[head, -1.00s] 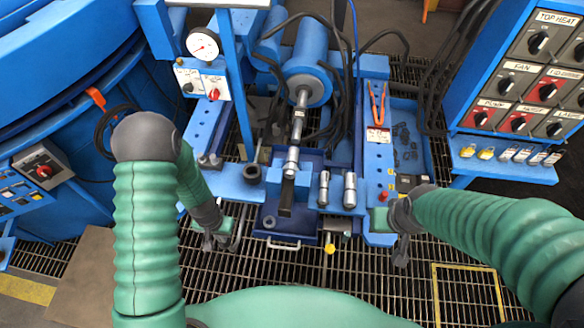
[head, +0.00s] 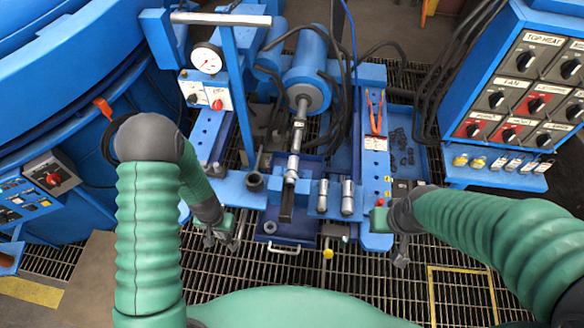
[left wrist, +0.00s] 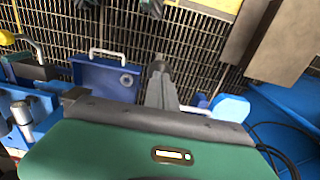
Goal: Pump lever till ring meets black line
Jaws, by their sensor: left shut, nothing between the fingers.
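A blue hydraulic cylinder (head: 305,80) lies on the blue bench, its silver rod (head: 298,135) pointing toward me. A silver collar (head: 291,168) sits near the rod's front end; I cannot tell if it is the ring. No black line can be made out. A thin grey upright rod (head: 257,157) stands left of the bench middle; I cannot tell if it is the lever. My left gripper (head: 218,240) is shut and empty at the bench's front left; its fingers show in the left wrist view (left wrist: 160,78). My right gripper (head: 401,254) hangs at the front right, its jaws unclear.
A white gauge (head: 207,58) sits on the left post. Two silver cylinders (head: 347,197) stand at the bench front. Orange-handled pliers (head: 375,112) lie on the right side. A knob panel (head: 515,90) stands at right. Grating (head: 340,290) covers the floor before me.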

